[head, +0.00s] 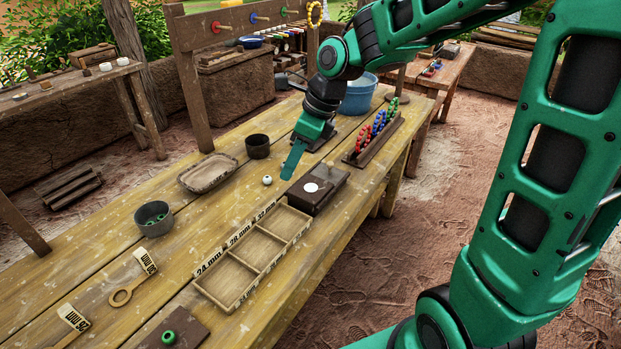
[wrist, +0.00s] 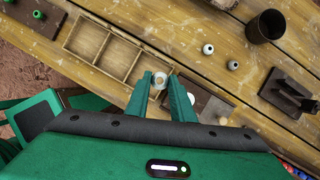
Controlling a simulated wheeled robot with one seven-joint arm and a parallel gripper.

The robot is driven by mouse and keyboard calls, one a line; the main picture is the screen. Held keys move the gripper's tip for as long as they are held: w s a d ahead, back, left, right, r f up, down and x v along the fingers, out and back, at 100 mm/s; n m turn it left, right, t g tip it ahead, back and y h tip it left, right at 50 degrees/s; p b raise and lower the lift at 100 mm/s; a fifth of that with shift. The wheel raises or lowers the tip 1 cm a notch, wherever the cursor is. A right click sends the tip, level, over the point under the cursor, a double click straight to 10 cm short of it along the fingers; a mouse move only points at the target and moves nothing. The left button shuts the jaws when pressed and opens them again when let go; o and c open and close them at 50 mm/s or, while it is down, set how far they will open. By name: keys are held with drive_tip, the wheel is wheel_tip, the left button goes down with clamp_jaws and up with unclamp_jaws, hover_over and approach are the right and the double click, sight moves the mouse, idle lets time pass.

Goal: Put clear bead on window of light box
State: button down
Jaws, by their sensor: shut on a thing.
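My gripper (head: 288,172) is low over the table beside the light box. In the wrist view its two green fingers (wrist: 160,84) are shut on a small pale, see-through bead (wrist: 158,79), which I take for the clear bead. The fingers hide this bead in the head view. The light box (head: 325,196) is a dark brown block with a round white window (head: 311,187) on top. No bead is seen on the window. In the wrist view the light box (wrist: 214,107) is partly hidden behind the right finger.
A three-compartment wooden tray (head: 232,306) adjoins the light box. A white bead (wrist: 208,49) and a greyish bead (wrist: 196,58) lie loose on the table. A dark cup (head: 258,147), a shallow tray (head: 190,186) and a rack of coloured beads (head: 368,152) stand nearby.

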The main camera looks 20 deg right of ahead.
hover_over(309, 187)
drive_tip(key=d, duration=0.1)
drive_tip(key=f, duration=0.5)
drive_tip(key=shift+s+d+f, duration=0.1)
drive_tip(key=shift+s+f, duration=0.1)
drive_tip(key=shift+s, duration=0.15)
drive_tip(key=shift+f, duration=2)
drive_tip(key=c, duration=1.5)
unclamp_jaws()
drive_tip(key=shift+c, duration=0.2)
drive_tip(key=shift+d, duration=0.1)
drive_tip(key=v, duration=1.2)
drive_tip(key=s+d+n+h, duration=0.1)
drive_tip(key=s+d+n, duration=0.3)
drive_tip(key=s, duration=0.5)
drive_tip(key=s+d+f+n+g+h, duration=0.1)
drive_tip(key=s+d+n, duration=0.3)
drive_tip(key=s+n, duration=0.4)
drive_tip(key=s+d+f+n+g+h, duration=0.1)
drive_tip(key=s+d+n, duration=0.3)
drive_tip(key=s, duration=0.8)
drive_tip(key=shift+f+n+h, duration=0.2)
drive_tip(key=shift+n+h, duration=0.3)
drive_tip(key=shift+n, duration=0.5)
